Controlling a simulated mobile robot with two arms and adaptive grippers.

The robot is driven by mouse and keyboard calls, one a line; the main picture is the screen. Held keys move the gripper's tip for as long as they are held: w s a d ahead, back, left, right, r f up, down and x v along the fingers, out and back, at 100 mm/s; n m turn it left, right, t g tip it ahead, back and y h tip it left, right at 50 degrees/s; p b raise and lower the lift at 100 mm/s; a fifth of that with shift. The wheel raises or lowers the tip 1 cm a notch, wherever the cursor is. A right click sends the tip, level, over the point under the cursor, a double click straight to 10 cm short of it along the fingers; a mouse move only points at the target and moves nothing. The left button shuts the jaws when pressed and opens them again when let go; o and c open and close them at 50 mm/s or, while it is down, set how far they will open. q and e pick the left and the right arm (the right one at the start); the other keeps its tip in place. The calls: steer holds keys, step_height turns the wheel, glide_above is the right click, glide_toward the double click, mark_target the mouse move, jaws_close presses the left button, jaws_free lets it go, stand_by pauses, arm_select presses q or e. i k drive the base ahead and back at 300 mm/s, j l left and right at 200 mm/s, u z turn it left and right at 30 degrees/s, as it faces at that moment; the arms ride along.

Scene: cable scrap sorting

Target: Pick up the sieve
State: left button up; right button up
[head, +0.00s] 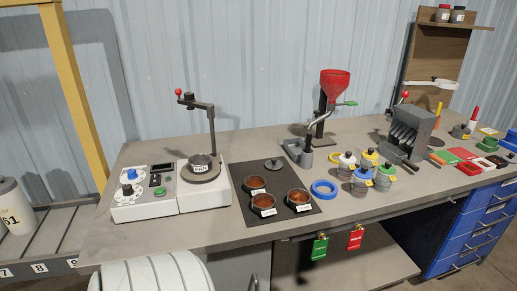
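I cannot pick out a sieve with certainty. A round, pale-rimmed piece with a handle-like end (432,84) shows at the back right in front of the wooden board; it is too small to tell whether it is a sieve. A blue ring (323,189) lies flat on the workbench beside the dark mat. Neither my left nor my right gripper is in view.
The dark mat (236,187) holds several pots of brown scrap. A red funnel (335,83) on a stand, several colour-lidded jars (347,164) and a dark slotted rack (409,132) stand on the workbench (350,213). Coloured trays crowd its right end. Its front strip is mostly clear.

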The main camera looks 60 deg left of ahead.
mark_target(298, 199)
steer(key=u, duration=1.1)
